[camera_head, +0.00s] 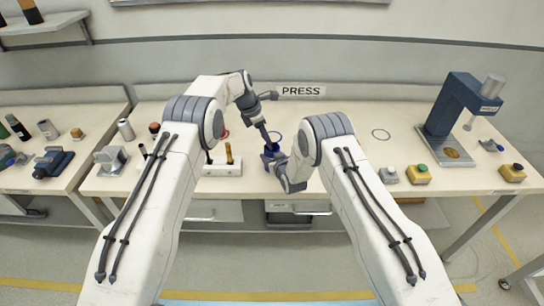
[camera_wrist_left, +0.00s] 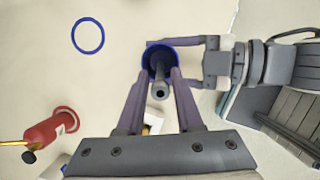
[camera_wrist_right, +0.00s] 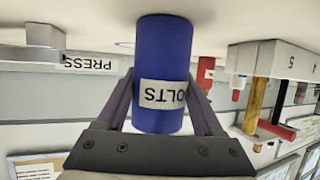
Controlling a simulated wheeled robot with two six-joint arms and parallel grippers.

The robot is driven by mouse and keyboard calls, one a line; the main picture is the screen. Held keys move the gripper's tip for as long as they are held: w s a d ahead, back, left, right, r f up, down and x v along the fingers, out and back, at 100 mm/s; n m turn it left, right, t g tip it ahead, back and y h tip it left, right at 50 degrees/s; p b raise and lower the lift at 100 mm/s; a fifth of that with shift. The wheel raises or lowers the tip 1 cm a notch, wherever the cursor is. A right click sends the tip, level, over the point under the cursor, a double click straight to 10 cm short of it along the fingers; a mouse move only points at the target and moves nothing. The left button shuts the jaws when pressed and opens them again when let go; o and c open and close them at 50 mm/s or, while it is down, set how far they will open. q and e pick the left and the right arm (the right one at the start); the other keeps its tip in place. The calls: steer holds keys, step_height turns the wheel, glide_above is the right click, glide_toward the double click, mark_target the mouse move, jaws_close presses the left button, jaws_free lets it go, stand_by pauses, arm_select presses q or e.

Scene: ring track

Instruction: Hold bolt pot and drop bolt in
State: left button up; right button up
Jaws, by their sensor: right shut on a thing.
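A blue pot (camera_wrist_right: 163,60) with a white label reading BOLTS is shown in the right wrist view. My right gripper (camera_wrist_right: 163,95) is shut on it, one finger on each side. In the left wrist view its open blue rim (camera_wrist_left: 149,62) faces up. A dark grey bolt (camera_wrist_left: 160,88) stands lengthwise at the pot's mouth; its far end is inside the rim or over it. The fingers of my left gripper (camera_wrist_left: 162,74) flank the bolt. I cannot tell whether they touch it. In the head view, the left gripper (camera_head: 265,138) is above the pot (camera_head: 271,151).
A white block (camera_head: 225,168) with a yellow-handled tool stands left of the pot. A red thing (camera_wrist_left: 45,132) is near the left gripper. A blue ring (camera_wrist_left: 88,36) lies on the bench. A blue press (camera_head: 455,110) and buttons (camera_head: 418,174) are at right.

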arm_select(q)
steer(key=shift+o, duration=1)
steer(key=v, duration=1.2)
arm_select(e)
steer(key=o, duration=1.4)
steer(key=shift+c, duration=0.2)
